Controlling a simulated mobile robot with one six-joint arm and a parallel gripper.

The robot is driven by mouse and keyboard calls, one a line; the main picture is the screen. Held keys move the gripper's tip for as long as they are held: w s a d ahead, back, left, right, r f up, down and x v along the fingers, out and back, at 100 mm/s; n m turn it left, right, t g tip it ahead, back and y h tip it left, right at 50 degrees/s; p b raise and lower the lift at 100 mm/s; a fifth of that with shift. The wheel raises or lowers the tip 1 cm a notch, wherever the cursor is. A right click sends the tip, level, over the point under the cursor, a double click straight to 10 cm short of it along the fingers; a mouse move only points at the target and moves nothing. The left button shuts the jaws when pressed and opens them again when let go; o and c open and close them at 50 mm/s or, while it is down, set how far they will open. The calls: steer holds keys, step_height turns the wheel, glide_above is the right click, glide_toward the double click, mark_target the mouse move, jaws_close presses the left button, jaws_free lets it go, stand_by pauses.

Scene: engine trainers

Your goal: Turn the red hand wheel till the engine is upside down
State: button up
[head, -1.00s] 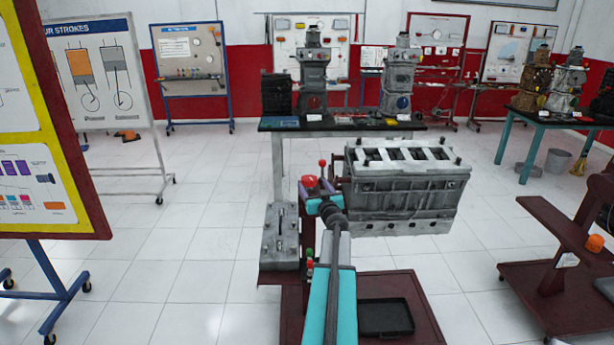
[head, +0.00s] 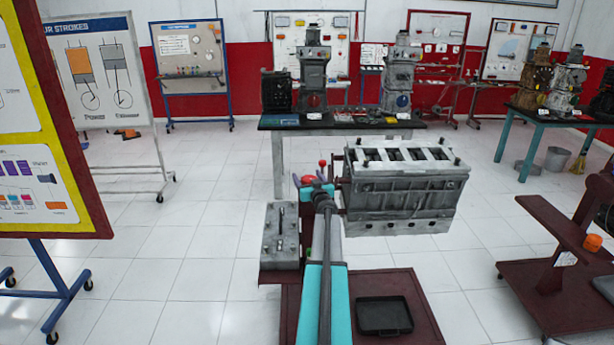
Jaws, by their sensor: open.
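The grey engine block (head: 402,195) hangs on a dark red stand, with the row of cylinder openings on its top face. The red hand wheel (head: 308,179) shows only in part to the left of the engine, with a red knob (head: 322,163) sticking up. My gripper (head: 316,187) is at the far end of my arm, close in front of the wheel. Its fingers are small and partly hidden by my wrist. It is open, and I cannot tell whether it touches the wheel.
A grey box (head: 281,235) stands left of my arm on the stand. A black tray (head: 384,316) lies on the stand's base (head: 415,290). A workbench (head: 345,123) with engine parts stands behind. A yellow-and-red board (head: 45,150) is at left, another dark red stand (head: 560,270) at right.

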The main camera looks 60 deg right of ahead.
steer(key=shift+w+d, duration=0.35)
steer(key=shift+w, duration=0.1)
steer(key=shift+c, duration=0.4)
steer(key=c, duration=1)
steer(key=shift+o, duration=0.2)
steer(key=m+g+h+b, duration=0.1)
steer(key=b, duration=0.1)
steer(key=shift+s+d+f+b, duration=0.1)
steer(key=shift+s+d+b, duration=0.05)
steer(key=shift+b, duration=0.15)
steer(key=m+g+h+b, duration=0.1)
steer(key=b, duration=0.2)
steer(key=g+h+b, duration=0.1)
steer(key=b, duration=0.3)
steer(key=shift+s+d+m, duration=0.15)
steer(key=shift+d+m, duration=0.15)
steer(key=shift+m, duration=0.1)
steer(key=m+g+h+b, duration=0.1)
steer(key=g+b, duration=0.1)
steer(key=b, duration=1.1)
steer(key=shift+s+d+m, duration=0.1)
steer(key=shift+s+m, duration=0.05)
steer(key=shift+m, duration=0.15)
steer(key=g+b, duration=0.1)
steer(key=b, duration=0.5)
steer(key=shift+s+m+h, duration=0.2)
steer(key=shift+m+h, duration=0.2)
